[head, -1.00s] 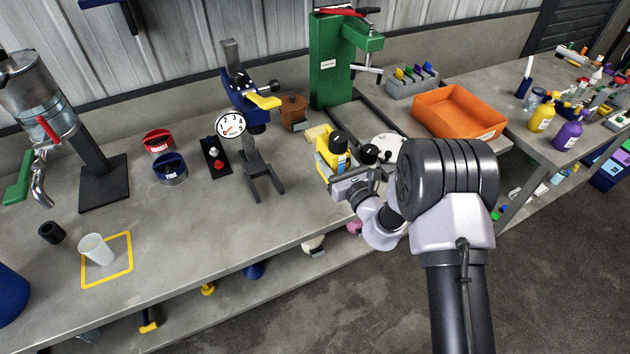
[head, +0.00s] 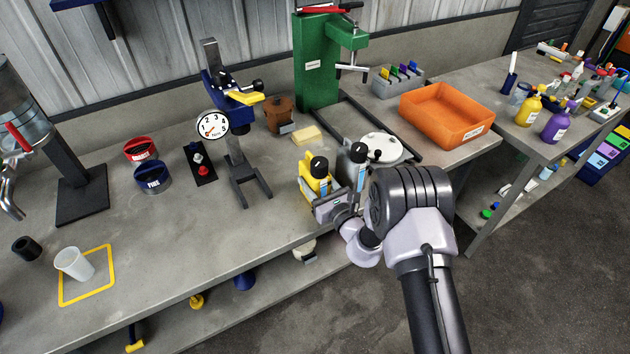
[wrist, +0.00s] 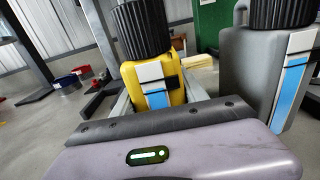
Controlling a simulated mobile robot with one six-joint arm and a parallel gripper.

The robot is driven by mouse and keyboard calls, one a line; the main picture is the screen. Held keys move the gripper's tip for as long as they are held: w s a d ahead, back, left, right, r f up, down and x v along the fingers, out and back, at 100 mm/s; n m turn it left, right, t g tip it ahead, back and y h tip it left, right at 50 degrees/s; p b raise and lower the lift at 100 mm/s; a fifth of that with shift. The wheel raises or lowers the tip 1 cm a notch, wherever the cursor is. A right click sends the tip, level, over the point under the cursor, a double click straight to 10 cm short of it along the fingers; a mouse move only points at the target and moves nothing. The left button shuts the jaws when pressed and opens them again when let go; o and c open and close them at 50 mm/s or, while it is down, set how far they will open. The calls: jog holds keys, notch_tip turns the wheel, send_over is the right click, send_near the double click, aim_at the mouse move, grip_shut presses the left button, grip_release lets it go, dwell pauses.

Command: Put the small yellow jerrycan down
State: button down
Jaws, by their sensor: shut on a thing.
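The small yellow jerrycan (head: 315,182) has a black ribbed cap and a blue-and-white label. It is upright at the front part of the grey bench. My gripper (head: 322,200) is shut on it. In the wrist view the yellow jerrycan (wrist: 160,85) sits between my two fingers. Whether its base touches the bench is hidden by my gripper and wrist.
A grey jerrycan (head: 352,163) with a black cap stands close on the right, also large in the wrist view (wrist: 262,75). A yellow sponge-like block (head: 307,135) lies behind. A blue stand with a dial (head: 213,125) is to the left. Bench space (head: 205,225) front left is clear.

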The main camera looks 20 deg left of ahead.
jog(key=c, duration=0.6)
grip_release()
